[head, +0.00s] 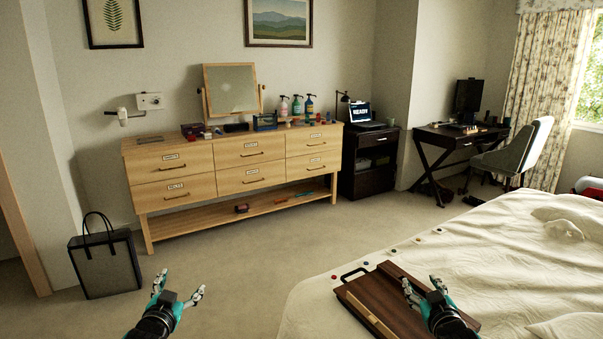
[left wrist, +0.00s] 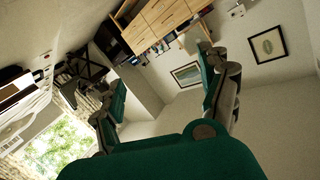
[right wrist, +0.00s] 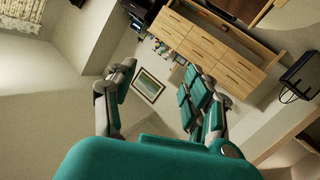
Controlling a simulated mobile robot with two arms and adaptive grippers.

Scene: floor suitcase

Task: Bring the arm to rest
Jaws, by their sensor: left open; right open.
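My left gripper (head: 178,292) is open and empty over the carpet, left of the bed. In the left wrist view its spread fingers (left wrist: 160,85) hold nothing. My right gripper (head: 424,288) is open above a brown wooden case (head: 400,293) with a black handle, which lies on the bed. In the right wrist view its fingers (right wrist: 160,100) are apart with nothing between them. In the head view the right hand and forearm hide part of the case. I cannot tell whether the fingers touch it.
A wooden dresser (head: 217,185) with a mirror and bottles stands against the wall. A black bag (head: 105,265) stands on the floor at left. The bed (head: 480,245) fills the right side, with small round objects along its edge. The carpet between dresser and bed is clear.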

